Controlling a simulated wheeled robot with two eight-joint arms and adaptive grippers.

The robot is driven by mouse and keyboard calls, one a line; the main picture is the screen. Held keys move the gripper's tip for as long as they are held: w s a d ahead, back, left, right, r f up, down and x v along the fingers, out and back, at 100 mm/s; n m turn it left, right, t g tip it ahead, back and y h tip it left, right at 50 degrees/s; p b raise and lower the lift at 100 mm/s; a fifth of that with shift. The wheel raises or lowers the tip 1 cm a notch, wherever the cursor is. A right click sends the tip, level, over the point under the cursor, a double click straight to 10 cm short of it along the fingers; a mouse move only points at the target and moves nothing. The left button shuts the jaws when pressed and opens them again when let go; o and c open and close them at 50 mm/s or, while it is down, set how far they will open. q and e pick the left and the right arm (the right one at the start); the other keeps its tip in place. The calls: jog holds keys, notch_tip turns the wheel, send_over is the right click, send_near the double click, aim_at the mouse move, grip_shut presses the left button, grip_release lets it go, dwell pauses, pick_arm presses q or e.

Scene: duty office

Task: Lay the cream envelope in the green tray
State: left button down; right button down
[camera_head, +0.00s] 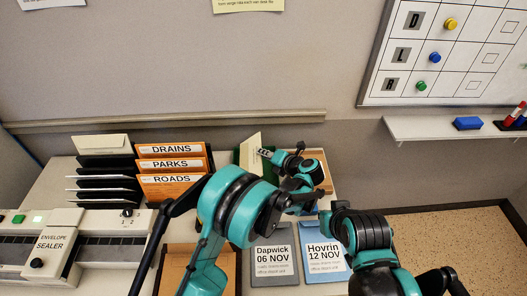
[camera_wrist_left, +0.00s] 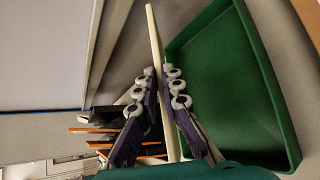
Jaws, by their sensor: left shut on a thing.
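The cream envelope (camera_head: 251,150) stands on edge, gripped by my left gripper (camera_head: 268,155). In the left wrist view, the envelope (camera_wrist_left: 157,45) is a thin pale upright sheet pinched between the two purple-grey fingers of that gripper (camera_wrist_left: 161,105). The green tray (camera_wrist_left: 193,33) lies right beside the envelope in that view, and its visible floor is bare. My right gripper cannot be made out.
A black sorter (camera_head: 106,182) with a cream item on top stands left of orange folders (camera_head: 170,165) labelled drains, parks and roads. An envelope sealer (camera_head: 52,250) is at left. A wooden tray (camera_head: 319,165) is behind my wrist.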

pick_arm(q)
jog(key=shift+f+b, duration=2.55)
jog(key=shift+f, duration=0.75)
jog(key=c, duration=1.6)
grip_release()
jog(key=shift+r, duration=0.15)
notch_tip(320, 180, up, 10)
